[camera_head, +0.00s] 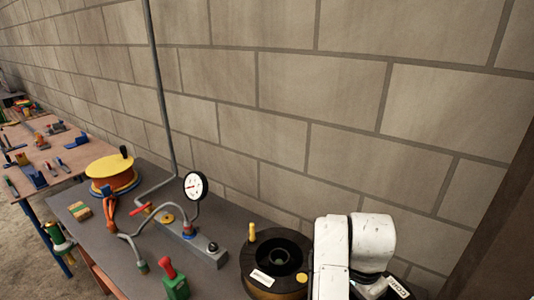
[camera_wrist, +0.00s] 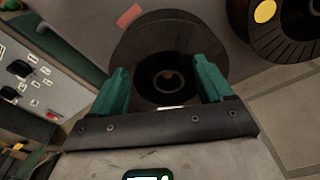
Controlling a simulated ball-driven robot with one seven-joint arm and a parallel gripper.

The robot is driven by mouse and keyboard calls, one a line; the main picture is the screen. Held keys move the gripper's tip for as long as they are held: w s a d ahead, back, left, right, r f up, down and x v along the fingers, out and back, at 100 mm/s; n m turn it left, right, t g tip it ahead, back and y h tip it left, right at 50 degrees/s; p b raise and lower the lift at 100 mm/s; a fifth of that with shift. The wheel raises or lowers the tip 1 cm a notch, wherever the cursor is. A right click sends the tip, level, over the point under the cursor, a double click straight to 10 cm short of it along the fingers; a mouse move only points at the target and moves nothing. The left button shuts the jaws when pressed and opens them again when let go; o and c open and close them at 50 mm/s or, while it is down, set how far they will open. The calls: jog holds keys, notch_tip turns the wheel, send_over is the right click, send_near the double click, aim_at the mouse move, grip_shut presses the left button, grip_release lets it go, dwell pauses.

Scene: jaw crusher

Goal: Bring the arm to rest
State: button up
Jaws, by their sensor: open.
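My arm (camera_head: 345,250), white and worn, stands folded at the lower right in the head view, close to the wall. My gripper does not show clearly in that view. In the wrist view my gripper (camera_wrist: 162,88) has two green fingers set wide apart on a dark bar. Between and beyond the fingers is a dark round part with a hollow centre (camera_wrist: 168,45). I cannot tell whether the fingers touch it. No held object shows.
A grey bench (camera_head: 95,235) carries a yellow reel (camera_head: 110,170), a pressure gauge (camera_head: 195,186), a green block with a red knob (camera_head: 174,284) and a dark round drum (camera_head: 262,285). A block wall (camera_head: 330,90) runs behind. A control panel (camera_wrist: 28,85) stands at left in the wrist view.

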jog(key=shift+n+t+h, duration=0.3)
jog(key=shift+n+h, duration=0.2)
jog(key=shift+n, duration=0.4)
jog(key=s+d+f, duration=0.1)
jog(key=d, duration=0.1)
jog(key=s+d+f, duration=0.1)
jog(key=d, duration=0.2)
jog(key=s+d+f, duration=0.1)
jog(key=s+d, duration=0.1)
jog(key=shift+d, duration=0.15)
jog(key=s+d+f+n, duration=0.3)
jog(key=s, duration=0.5)
jog(key=s+d+f+n, duration=0.2)
jog(key=s+f+n, duration=0.15)
jog(key=s, duration=0.45)
jog(key=s+a+f+n, duration=0.1)
jog(key=s+a, duration=0.1)
jog(key=s, duration=0.3)
jog(key=s+a+f+n+y, duration=0.1)
jog(key=s+a+n, duration=0.1)
jog(key=s, duration=0.3)
jog(key=shift+s+a+y, duration=0.25)
jog(key=shift+s+y, duration=0.05)
jog(key=shift+s, duration=0.05)
